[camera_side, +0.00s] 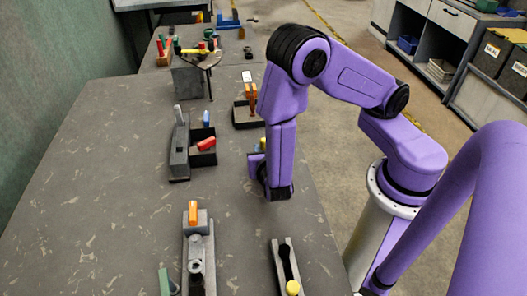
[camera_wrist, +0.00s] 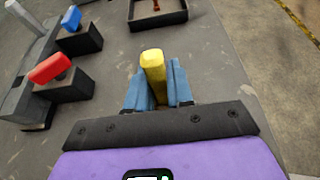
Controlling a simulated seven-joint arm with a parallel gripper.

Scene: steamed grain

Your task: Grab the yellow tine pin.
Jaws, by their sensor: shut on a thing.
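A yellow pin (camera_wrist: 153,66) stands between the two blue fingers of my gripper (camera_wrist: 155,88) in the wrist view. The fingers touch it on both sides, and its blunt top shows above them. In the side view only a small bit of yellow (camera_side: 263,143) shows beside my arm; the fingers are mostly hidden behind my wrist there. I cannot tell whether the pin's lower end touches anything. Another yellow-topped piece (camera_side: 292,287) sits in a dark slotted holder (camera_side: 277,258) at the table's front.
A dark block with red (camera_side: 206,144) and blue (camera_side: 206,118) pieces stands left of my gripper. An orange piece (camera_side: 193,212) tops a grey fixture in front. A shallow dark tray (camera_side: 240,116) lies behind. The table's right edge is close; bare table lies to the left.

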